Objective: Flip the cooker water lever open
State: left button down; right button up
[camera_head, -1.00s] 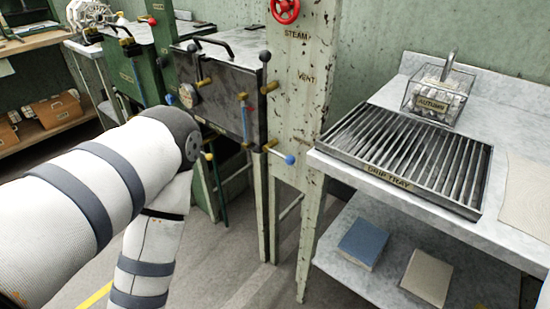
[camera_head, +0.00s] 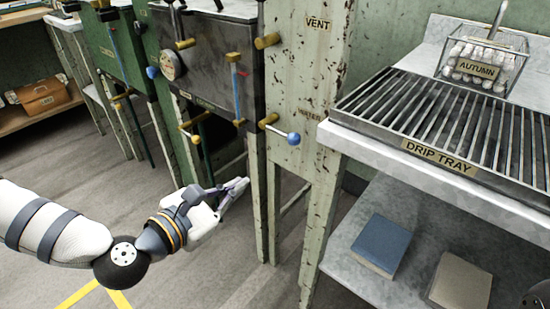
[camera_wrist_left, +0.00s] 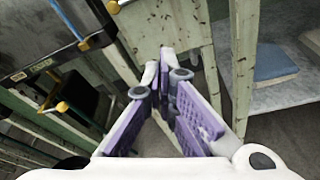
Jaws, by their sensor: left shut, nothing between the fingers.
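The water lever (camera_head: 281,131) sits on the pale green post below a partly legible label that seems to read WATER. It has a brass hub (camera_head: 268,122) and a blue ball end (camera_head: 293,139), and it points right and slightly down. My left gripper (camera_head: 243,185) is shut and empty, below and left of the lever, and does not touch it. In the left wrist view its purple-padded fingers (camera_wrist_left: 162,72) meet at the tips. I cannot make out the lever's blue ball in that view. My right gripper is out of view.
The drip tray (camera_head: 440,154) lies on the counter at right. Open floor lies below my left gripper.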

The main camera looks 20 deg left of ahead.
pick_arm(q)
jog(key=w+d+r+p, duration=0.1)
jog(key=w+d, duration=0.3)
jog(key=w, duration=0.6)
jog(key=shift+w+d, duration=0.25)
jog(key=shift+w, duration=0.05)
